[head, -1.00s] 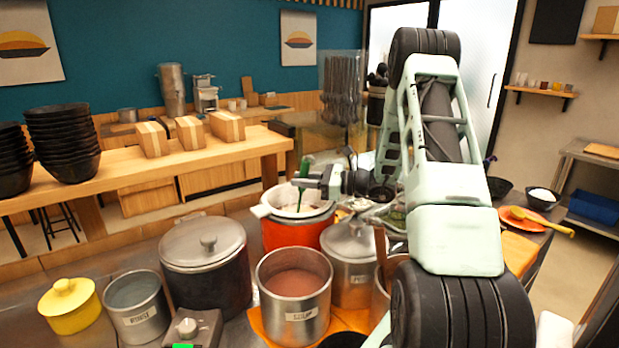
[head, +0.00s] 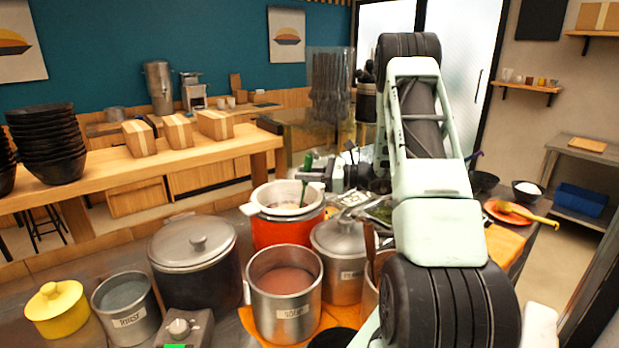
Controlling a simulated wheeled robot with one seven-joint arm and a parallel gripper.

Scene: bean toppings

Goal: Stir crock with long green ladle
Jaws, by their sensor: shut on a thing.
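The crock (head: 287,234) is an orange pot with a broad white rim, standing behind the open soup pot. Pale contents show inside it. The long green ladle (head: 307,163) stands steeply, with its handle above the crock and its dark shaft going down inside the right part of the rim. Its bowl is hidden inside the crock. My gripper (head: 311,177) reaches in from the right and is shut on the ladle's handle, above the crock's rim. The fingertips are small and partly hidden in this view.
A steel pot of reddish soup (head: 284,290) stands in front of the crock. A lidded dark pot (head: 195,262) is to the left, and a lidded steel pot (head: 338,262) is close on the right. A wooden counter (head: 100,170) with black bowls lies behind.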

